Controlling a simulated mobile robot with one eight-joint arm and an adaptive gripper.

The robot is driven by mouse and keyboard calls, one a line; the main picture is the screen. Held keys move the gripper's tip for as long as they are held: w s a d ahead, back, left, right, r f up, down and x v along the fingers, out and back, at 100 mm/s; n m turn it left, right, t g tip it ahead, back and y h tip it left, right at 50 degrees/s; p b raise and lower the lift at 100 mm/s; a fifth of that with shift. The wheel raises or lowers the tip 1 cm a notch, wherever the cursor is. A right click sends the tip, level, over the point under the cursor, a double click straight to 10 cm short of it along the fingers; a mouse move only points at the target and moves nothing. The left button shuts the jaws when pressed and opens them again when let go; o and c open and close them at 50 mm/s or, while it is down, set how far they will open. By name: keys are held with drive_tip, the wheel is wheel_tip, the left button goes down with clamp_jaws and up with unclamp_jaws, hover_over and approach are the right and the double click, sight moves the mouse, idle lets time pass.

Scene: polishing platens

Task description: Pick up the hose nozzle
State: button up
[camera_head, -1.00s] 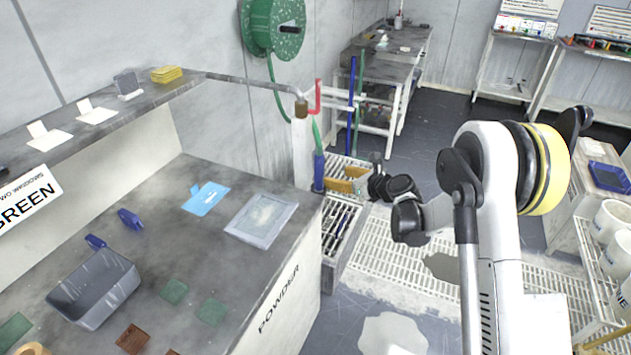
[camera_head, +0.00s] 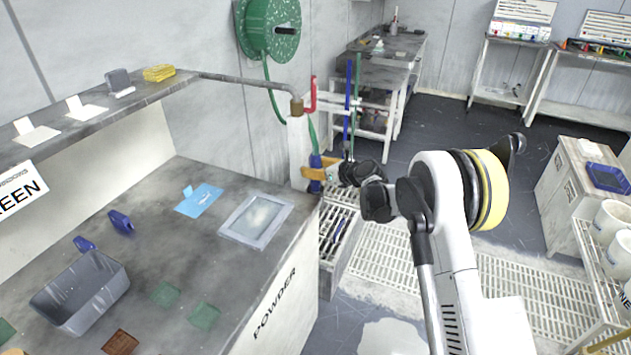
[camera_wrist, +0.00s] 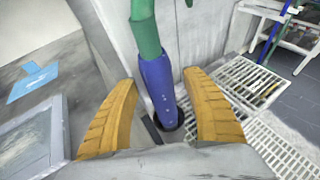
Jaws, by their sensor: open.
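The hose nozzle (camera_wrist: 159,88) is a blue tube on the end of a green hose (camera_wrist: 145,35), upright in the wrist view. Its lower end sits in or near a dark round opening. My gripper (camera_wrist: 164,105) has its two yellow fingers apart, one on each side of the blue nozzle. I see a gap between the nozzle and each finger. In the head view the nozzle (camera_head: 315,172) stands by the white post at the bench's right end, with my gripper (camera_head: 309,173) at it, partly covering it.
The grey bench (camera_head: 150,240) marked POWDER lies left, with a grey bin (camera_head: 80,293) and a framed pad (camera_head: 257,218). A green hose reel (camera_head: 270,28) hangs on the wall. A white post (camera_head: 298,150) stands close by the nozzle. Floor grating (camera_head: 390,255) lies below.

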drive_tip(key=c, duration=1.2)
clamp_jaws()
drive_tip(key=shift+r, duration=0.15)
